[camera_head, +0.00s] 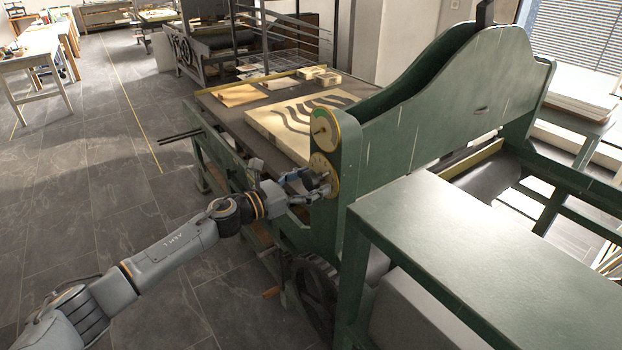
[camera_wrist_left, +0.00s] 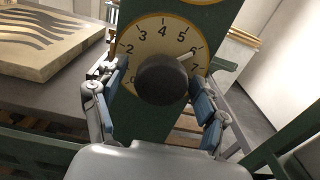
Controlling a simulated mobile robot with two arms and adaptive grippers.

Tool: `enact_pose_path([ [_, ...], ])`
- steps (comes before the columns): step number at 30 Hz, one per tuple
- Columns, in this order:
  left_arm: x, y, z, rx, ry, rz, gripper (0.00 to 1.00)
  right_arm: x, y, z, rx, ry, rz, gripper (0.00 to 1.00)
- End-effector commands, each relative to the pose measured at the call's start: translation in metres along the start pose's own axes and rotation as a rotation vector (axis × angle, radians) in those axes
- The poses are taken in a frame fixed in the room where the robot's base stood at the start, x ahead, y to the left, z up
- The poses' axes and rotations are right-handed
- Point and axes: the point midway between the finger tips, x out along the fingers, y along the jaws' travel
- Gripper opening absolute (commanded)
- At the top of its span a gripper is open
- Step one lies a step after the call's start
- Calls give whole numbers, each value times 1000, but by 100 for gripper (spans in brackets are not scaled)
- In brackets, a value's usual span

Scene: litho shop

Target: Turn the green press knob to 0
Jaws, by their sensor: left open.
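The green press (camera_head: 420,110) has two round cream dials on its near end. The lower dial (camera_head: 331,164) also shows in the left wrist view (camera_wrist_left: 152,37), with numbers from 0 at lower left round to 7 at right. A round black knob (camera_wrist_left: 161,80) sits at its centre; its white pointer points to the upper right, near the 6. My left gripper (camera_head: 311,183) is at this lower dial. In the left wrist view its open fingers (camera_wrist_left: 158,76) stand on either side of the knob, seemingly without gripping it. My right gripper is not in view.
The upper dial (camera_head: 324,130) sits just above my gripper. The press bed (camera_head: 225,110) with a patterned stone block (camera_head: 290,122) lies behind it. A green frame with a flat top (camera_head: 470,235) stands at the right.

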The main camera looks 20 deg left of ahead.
Motion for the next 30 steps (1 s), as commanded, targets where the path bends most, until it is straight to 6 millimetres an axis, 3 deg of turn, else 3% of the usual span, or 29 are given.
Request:
enact_pose_path([
  [8, 2, 0, 0, 0, 0, 0, 73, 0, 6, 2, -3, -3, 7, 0],
  [15, 1, 0, 0, 0, 0, 1, 26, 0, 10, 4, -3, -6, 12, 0],
  [17, 1, 0, 0, 0, 0, 1, 18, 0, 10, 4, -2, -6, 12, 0],
  [30, 1, 0, 1, -96, 0, 2, 17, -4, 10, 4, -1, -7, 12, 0],
])
